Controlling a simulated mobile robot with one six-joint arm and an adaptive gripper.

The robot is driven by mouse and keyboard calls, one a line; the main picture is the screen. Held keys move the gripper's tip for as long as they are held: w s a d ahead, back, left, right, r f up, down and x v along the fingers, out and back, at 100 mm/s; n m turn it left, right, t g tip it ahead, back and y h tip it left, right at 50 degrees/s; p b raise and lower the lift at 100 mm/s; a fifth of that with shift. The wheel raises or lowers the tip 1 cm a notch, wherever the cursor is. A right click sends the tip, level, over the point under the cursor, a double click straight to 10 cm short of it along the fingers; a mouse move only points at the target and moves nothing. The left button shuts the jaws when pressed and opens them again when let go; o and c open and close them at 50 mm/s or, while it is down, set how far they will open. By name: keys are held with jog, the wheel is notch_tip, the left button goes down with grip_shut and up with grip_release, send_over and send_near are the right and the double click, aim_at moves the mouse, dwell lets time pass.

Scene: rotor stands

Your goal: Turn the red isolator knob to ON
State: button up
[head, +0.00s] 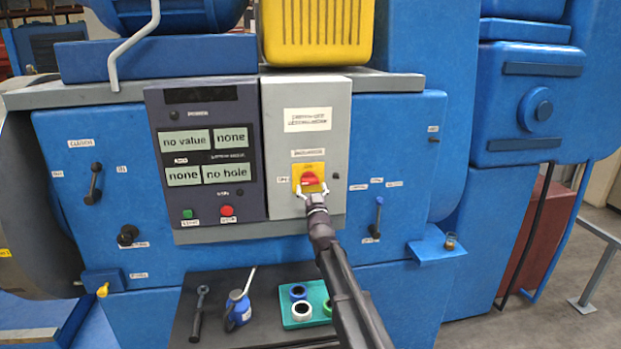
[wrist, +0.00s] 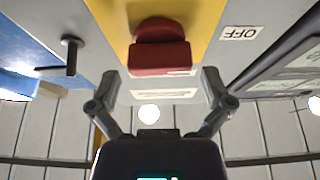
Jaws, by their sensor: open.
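The red isolator knob (head: 309,176) sits on a yellow plate (head: 298,170) on the grey cabinet. In the wrist view the knob (wrist: 160,50) is at the top middle, with an upside-down OFF label (wrist: 242,33) to its right. My gripper (head: 313,190) is at the knob's lower edge in the head view. In the wrist view its two fingers are spread, one on each side of the knob, with gaps between. They hold nothing. My gripper hides part of the plate's lower edge. I cannot tell the knob's exact angle.
A dark panel (head: 250,165) with displays and green and red buttons adjoins the cabinet on the left. Below, a dark shelf (head: 262,285) carries a green tray (head: 318,290) with rings, a blue bottle and a wrench.

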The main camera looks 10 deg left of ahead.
jog(key=shift+p+x, duration=0.35)
jog(key=shift+x, duration=1)
jog(key=shift+c, duration=0.2)
jog(key=c, duration=0.8)
